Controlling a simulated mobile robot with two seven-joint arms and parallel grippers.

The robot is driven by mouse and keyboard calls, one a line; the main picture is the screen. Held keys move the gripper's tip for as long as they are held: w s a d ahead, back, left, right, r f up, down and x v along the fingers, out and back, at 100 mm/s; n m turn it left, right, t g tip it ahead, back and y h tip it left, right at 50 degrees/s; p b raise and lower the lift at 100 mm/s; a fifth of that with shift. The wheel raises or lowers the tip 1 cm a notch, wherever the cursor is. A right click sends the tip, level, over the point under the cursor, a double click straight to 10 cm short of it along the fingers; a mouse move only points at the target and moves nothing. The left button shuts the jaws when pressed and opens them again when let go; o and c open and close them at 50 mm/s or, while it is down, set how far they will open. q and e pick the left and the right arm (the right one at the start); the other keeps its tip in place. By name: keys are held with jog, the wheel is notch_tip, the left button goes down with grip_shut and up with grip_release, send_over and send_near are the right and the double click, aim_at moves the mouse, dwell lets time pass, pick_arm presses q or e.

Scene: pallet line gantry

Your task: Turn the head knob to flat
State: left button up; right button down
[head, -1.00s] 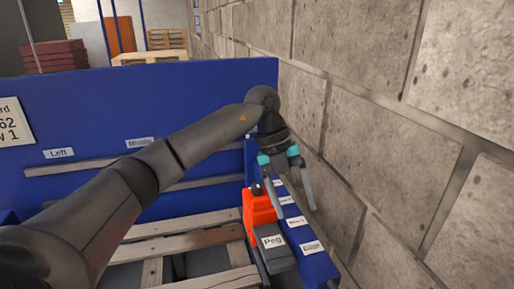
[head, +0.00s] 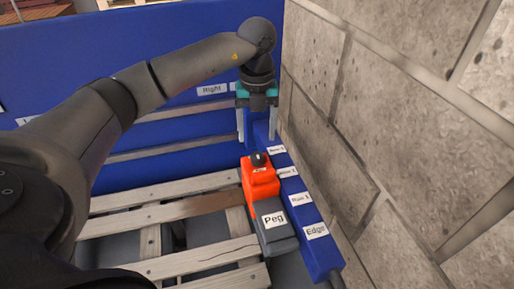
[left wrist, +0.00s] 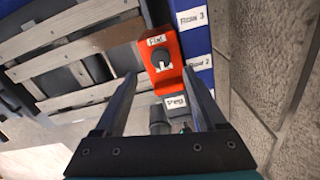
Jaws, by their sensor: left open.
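The head knob (head: 258,159) is a small black knob on an orange-red block (head: 260,182). It also shows in the left wrist view (left wrist: 161,59), between a "Flat" label (left wrist: 157,41) and a "Peg" label (left wrist: 176,101). I cannot tell surely which label its mark points to. The "Peg" label also shows in the head view (head: 274,219), on the dark grey part. My left gripper (head: 256,136) is open and empty, pointing down behind the knob in the head view. In the left wrist view its fingers (left wrist: 161,77) appear either side of the knob, apart from it. My right gripper is out of view.
A blue rail (head: 293,190) with row and "Edge" labels runs beside the block. A stone wall (head: 390,130) rises close on the right. A wooden slatted pallet (head: 180,213) lies to the left. A blue panel (head: 120,55) stands behind.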

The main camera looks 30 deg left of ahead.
aim_at(257, 155)
pick_arm(q)
notch_tip(257, 155, down, 7)
jog(key=shift+r+p, duration=0.15)
jog(key=shift+p, duration=0.15)
grip_shut()
dwell(0.6)
